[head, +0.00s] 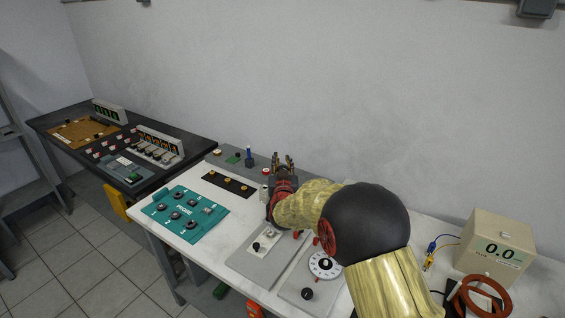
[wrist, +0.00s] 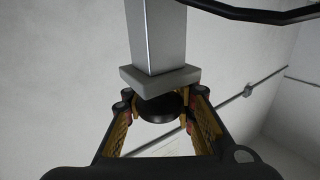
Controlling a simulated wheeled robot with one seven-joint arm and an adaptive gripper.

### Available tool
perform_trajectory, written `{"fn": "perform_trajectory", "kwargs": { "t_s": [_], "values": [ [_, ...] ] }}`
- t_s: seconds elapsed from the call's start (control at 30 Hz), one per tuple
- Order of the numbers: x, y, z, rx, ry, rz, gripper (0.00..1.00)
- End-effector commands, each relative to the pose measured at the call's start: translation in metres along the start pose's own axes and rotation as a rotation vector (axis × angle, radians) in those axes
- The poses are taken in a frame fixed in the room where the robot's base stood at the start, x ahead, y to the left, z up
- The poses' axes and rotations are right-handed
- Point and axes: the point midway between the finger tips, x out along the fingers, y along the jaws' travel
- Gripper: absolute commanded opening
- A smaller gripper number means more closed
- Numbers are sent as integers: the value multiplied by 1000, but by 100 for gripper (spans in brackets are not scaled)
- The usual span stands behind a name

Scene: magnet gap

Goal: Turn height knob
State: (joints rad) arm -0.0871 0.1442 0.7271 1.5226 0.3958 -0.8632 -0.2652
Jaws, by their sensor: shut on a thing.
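In the wrist view, a dark round knob (wrist: 160,107) sits between the two fingers of my gripper (wrist: 161,101), under a grey block at the end of a metal post (wrist: 158,40). The fingers are closed on the knob's sides. No marking on the knob is readable, so its turn angle cannot be told. In the head view, my gripper (head: 283,162) is at the back of the white table, close to the wall. My arm hides the knob and the post there.
The white table (head: 185,243) carries a teal probe panel (head: 185,212), grey plates with a white dial (head: 324,265), and a beige meter box (head: 495,246) reading 0.0 beside a red-brown coil (head: 482,296). A dark table (head: 190,138) with instruments stands at left.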

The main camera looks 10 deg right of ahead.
Motion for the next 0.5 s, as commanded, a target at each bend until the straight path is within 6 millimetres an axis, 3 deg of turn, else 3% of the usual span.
{"fn": "perform_trajectory", "kwargs": {
  "t_s": [0.13,0.5],
  "values": [
    [0,0,0,0,0,0,0],
    [0,0,0,-1,1,-11,0]
  ]
}}
